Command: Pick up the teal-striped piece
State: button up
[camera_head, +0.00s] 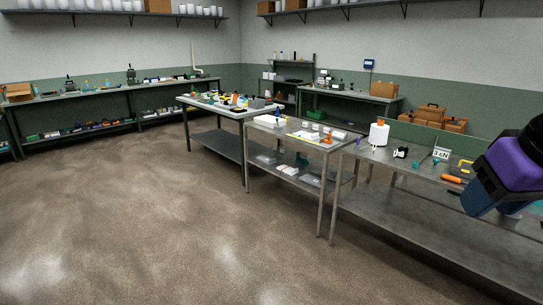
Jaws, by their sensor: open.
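I cannot make out a piece with clear teal stripes at this distance. A small teal item (415,165) lies on the right metal table (370,163), too small to show any stripes. Part of my own arm, purple, blue and black, covers the right edge of the view and hides the right end of that table. My gripper's fingertips do not show.
The right table also bears a white bottle (378,134), an orange-handled tool (452,179) and a small sign (441,154). A middle table (290,143) and a further table (215,109) hold small items. Open floor (130,215) fills the left and front.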

aim_at(306, 134)
jog(key=i, duration=2.3)
jog(key=i+j+z, duration=0.1)
jog(key=i, duration=1)
jog(key=i+j, duration=0.1)
jog(key=i, duration=1.05)
